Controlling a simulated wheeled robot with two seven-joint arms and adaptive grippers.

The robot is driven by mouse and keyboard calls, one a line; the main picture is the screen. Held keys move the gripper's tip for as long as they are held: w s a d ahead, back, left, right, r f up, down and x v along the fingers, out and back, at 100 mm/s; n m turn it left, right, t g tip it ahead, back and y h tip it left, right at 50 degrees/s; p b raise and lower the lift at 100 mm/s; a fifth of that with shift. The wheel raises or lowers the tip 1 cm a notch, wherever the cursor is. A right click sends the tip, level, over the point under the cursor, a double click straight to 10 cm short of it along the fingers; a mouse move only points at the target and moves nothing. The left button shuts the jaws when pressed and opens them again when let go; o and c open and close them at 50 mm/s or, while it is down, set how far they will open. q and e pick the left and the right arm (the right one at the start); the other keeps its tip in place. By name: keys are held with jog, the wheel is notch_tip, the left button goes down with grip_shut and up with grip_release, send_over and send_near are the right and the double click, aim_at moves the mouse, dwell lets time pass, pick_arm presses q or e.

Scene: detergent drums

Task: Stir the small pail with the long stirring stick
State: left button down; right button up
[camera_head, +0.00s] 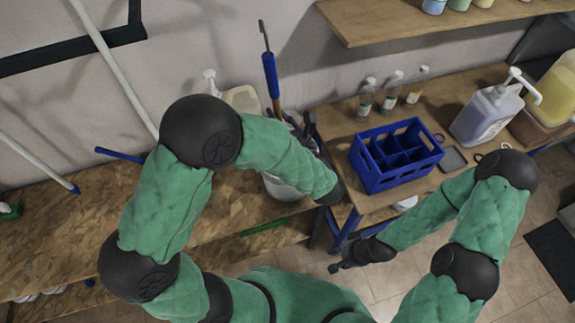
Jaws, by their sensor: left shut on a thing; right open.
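The stirring stick (271,78), with a blue section and a brown shaft, stands nearly upright near the wall. Its lower end is hidden behind my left arm. My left gripper (298,124) is dark, partly hidden by its own arm, and shut on the stick's lower shaft. A white pail (284,189) shows below my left forearm, mostly covered by it. I cannot see inside the pail or whether the stick's end is in it. My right gripper (343,265) is open and empty, low in front of the tables' edges.
A blue divided crate (395,157) stands on the right table, with several small bottles (389,91) behind it. A pump bottle (487,110) and a yellowish container (556,88) stand further right. A white jug (242,99) is behind my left arm. The left bench (60,235) is largely bare.

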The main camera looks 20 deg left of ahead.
aim_at(276, 86)
pick_arm(q)
jog(key=shift+r+p, duration=2.6)
jog(key=shift+r, duration=1.15)
jog(key=shift+r+p, duration=1.6)
jog(key=shift+r, duration=0.45)
jog(key=shift+f, duration=0.1)
